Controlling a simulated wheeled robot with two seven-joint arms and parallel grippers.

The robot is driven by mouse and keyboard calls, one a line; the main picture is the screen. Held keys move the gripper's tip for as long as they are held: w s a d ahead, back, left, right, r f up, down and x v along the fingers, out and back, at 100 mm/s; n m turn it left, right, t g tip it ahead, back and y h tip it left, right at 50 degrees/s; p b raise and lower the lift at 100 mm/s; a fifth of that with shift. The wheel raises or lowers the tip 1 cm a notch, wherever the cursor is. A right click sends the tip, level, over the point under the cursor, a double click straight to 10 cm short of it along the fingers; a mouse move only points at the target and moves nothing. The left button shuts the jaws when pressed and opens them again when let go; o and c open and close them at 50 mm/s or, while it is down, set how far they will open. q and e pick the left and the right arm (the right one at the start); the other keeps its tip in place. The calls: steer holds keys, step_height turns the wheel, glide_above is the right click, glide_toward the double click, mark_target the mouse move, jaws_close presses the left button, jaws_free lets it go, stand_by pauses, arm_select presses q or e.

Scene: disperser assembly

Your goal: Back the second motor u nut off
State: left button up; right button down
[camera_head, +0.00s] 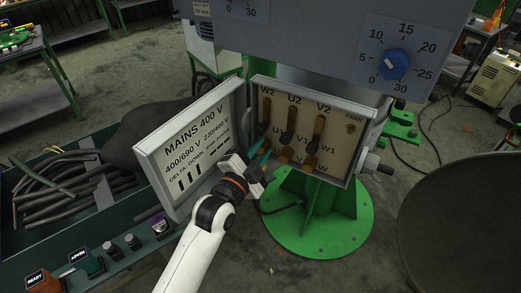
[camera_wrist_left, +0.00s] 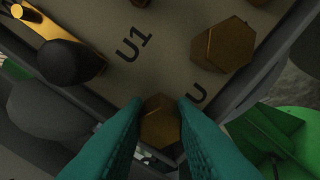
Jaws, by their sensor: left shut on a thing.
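The motor terminal box (camera_head: 312,130) stands open, with rows of brass bars, dark posts and nuts on a pale board marked W2, U2, V2, U1, V1, W1. My left gripper (camera_head: 262,154) reaches in at the box's lower left corner. In the left wrist view its teal fingers (camera_wrist_left: 160,122) are shut on a brass hex nut (camera_wrist_left: 160,132) beside the letter U. The nut's underside and stud are hidden. Another brass hex nut (camera_wrist_left: 223,44) sits apart, above right, with no finger on it. My right gripper is not in view.
The box's lid (camera_head: 190,150), printed MAINS 400 V, hangs open just left of my gripper. A dark post (camera_wrist_left: 70,62) stands by the U1 mark. A green pedestal (camera_head: 318,215) is below the box. A dark round surface (camera_head: 465,215) fills the lower right.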

arm_select(q)
steer(key=n, duration=0.5)
steer(key=shift+n, duration=0.3)
steer(key=n, duration=0.4)
steer(key=shift+a+n, duration=0.15)
steer(key=shift+n, duration=0.15)
steer(key=n, duration=0.4)
steer(key=shift+w, duration=0.1)
steer(key=n, duration=0.5)
steer(key=shift+a+f+n, duration=0.1)
steer(key=shift+n, duration=0.2)
steer(key=o, duration=1)
